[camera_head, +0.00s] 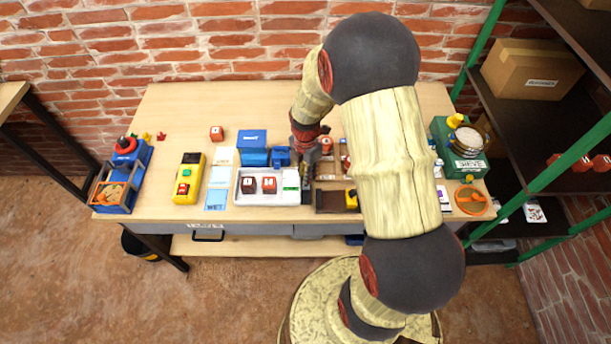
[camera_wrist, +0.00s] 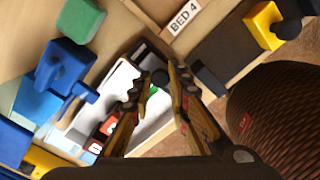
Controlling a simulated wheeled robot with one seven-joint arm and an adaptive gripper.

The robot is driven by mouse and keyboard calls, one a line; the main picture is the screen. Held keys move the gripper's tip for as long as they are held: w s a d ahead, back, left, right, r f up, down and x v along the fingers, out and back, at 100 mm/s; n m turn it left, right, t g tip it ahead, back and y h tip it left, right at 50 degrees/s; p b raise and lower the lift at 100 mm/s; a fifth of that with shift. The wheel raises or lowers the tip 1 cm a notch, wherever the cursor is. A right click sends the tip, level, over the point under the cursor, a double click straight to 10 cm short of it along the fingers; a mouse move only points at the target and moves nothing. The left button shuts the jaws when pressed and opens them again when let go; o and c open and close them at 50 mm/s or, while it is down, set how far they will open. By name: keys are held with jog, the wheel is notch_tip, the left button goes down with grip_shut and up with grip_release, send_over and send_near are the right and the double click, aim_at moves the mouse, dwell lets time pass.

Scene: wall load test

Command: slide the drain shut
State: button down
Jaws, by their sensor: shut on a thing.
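A white tray (camera_head: 268,200) stands in the middle of the bench, with two red-and-white cubes (camera_head: 258,185) in it. It also shows beyond my fingers in the wrist view (camera_wrist: 122,77). A dark strip (camera_head: 307,192) runs along the tray's right side, at my gripper. In the wrist view a small dark knob (camera_wrist: 160,77) sits between my fingertips; I take it for the drain's slide handle. My gripper (camera_wrist: 158,82) is shut on this knob, pointing down at the tray's right edge. The fingers hide part of the tray, and the drain opening cannot be made out.
A wooden box labelled BED 4 (camera_wrist: 184,17) is close to the right of my gripper. Blue blocks (camera_head: 255,157) stand behind the tray. A yellow device (camera_head: 188,180) and a blue box (camera_head: 117,192) are on the left. A green device (camera_head: 460,145) is on the right.

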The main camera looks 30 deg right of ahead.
jog(key=c, duration=1.7)
grip_release()
jog(key=shift+w+d, duration=0.15)
jog(key=shift+o, duration=0.2)
notch_tip(320, 180, up, 12)
